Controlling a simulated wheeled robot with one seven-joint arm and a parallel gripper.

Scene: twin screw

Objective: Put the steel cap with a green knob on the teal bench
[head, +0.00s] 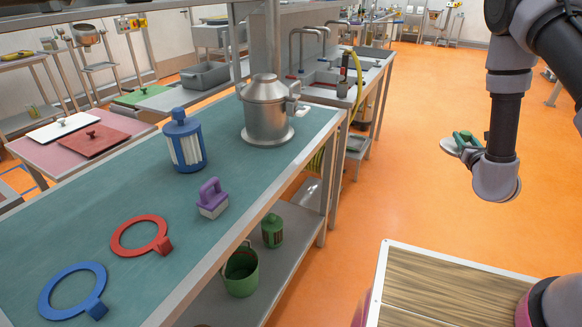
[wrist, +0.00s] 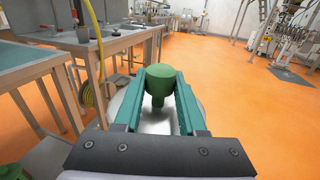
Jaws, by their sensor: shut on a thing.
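The steel cap (head: 449,146) with a green knob is held in the air over the orange floor, right of the bench in the head view. In the wrist view, the green knob (wrist: 160,80) is between the two teal fingers of my gripper (wrist: 160,92), and the cap's steel disc (wrist: 155,124) shows below it. My gripper (head: 464,138) is shut on the knob. The teal bench (head: 115,213) runs along the left of the head view, well apart from the cap. Its edge also shows in the wrist view (wrist: 25,62).
On the bench are a steel pot (head: 266,108), a blue canister (head: 184,145), a purple-handled brush (head: 212,198), a red ring (head: 139,235) and a blue ring (head: 72,291). A green bucket (head: 241,272) and a green canister (head: 272,230) stand on the shelf below.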

